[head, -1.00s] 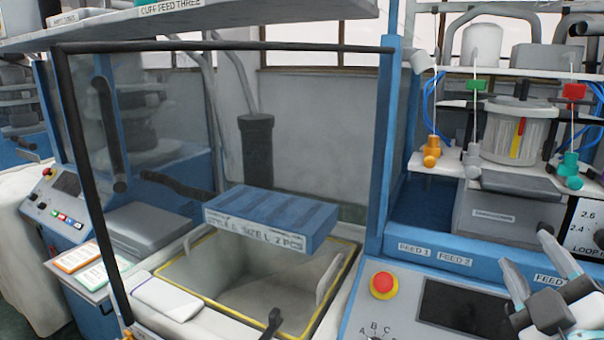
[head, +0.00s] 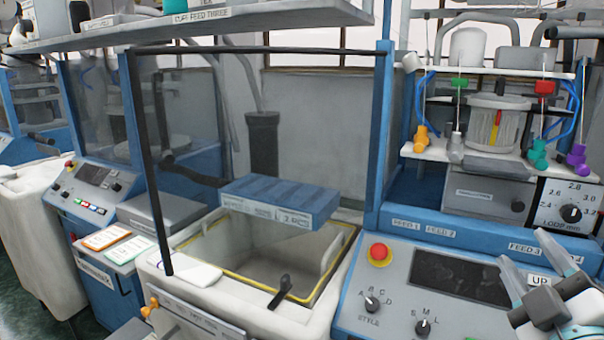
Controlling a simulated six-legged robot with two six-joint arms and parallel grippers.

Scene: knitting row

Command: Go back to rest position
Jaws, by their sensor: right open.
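My right gripper (head: 528,285) is at the lower right of the head view, its two pale fingers spread apart and empty. It is in front of the control panel (head: 400,290), over its right end near the UP label (head: 540,279). Whether it touches the panel cannot be told. My left gripper does not show.
A clear guard with a dark frame (head: 140,120) stands over an open bin (head: 215,240). A blue labelled tray (head: 280,200) is above the bin. A red button (head: 379,252) and knobs (head: 372,303) are on the panel. A shelf (head: 240,22) overhangs at the top.

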